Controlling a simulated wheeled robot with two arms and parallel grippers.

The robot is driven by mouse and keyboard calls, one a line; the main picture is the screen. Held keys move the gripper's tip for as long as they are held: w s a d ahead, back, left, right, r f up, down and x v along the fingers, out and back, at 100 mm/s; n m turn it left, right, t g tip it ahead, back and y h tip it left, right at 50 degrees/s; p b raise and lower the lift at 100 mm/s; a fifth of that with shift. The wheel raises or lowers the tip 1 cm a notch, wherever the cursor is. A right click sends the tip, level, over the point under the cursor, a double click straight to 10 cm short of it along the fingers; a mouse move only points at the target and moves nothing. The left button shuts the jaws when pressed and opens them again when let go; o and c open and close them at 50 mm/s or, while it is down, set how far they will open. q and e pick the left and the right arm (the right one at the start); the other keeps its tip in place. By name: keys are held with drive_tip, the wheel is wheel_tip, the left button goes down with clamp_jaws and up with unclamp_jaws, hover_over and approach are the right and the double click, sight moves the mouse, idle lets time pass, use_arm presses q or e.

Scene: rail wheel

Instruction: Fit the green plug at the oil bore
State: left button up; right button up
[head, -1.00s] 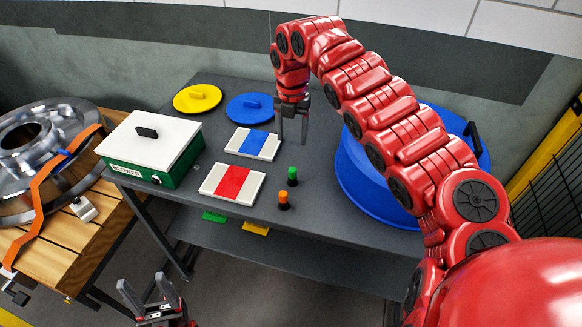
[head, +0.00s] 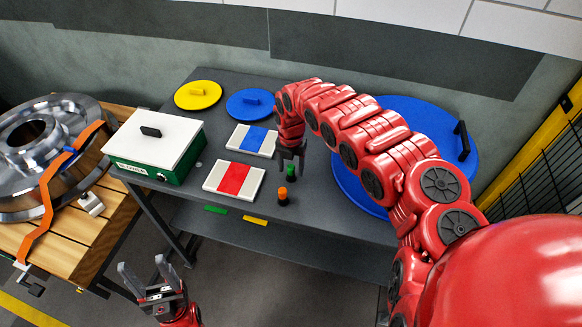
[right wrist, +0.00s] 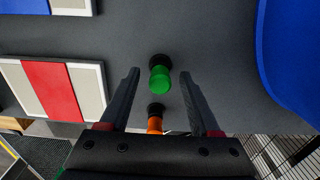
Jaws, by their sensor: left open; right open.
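The green plug (head: 290,172) stands upright on the dark table. My right gripper (head: 292,158) is open just above and behind it. In the right wrist view the green plug (right wrist: 160,76) shows between and a little beyond the two open fingers (right wrist: 158,82), not gripped. My left gripper (head: 150,268) is open and empty, low in front of the table. The metal rail wheel (head: 40,150) lies on a slatted wooden stand at the left, with an orange strap (head: 50,190) over it. I cannot make out the oil bore.
An orange plug (head: 282,196) stands close to the green one.

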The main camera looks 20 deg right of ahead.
drive_tip(key=shift+c, duration=0.3)
clamp_jaws()
drive_tip(key=shift+r, duration=0.1)
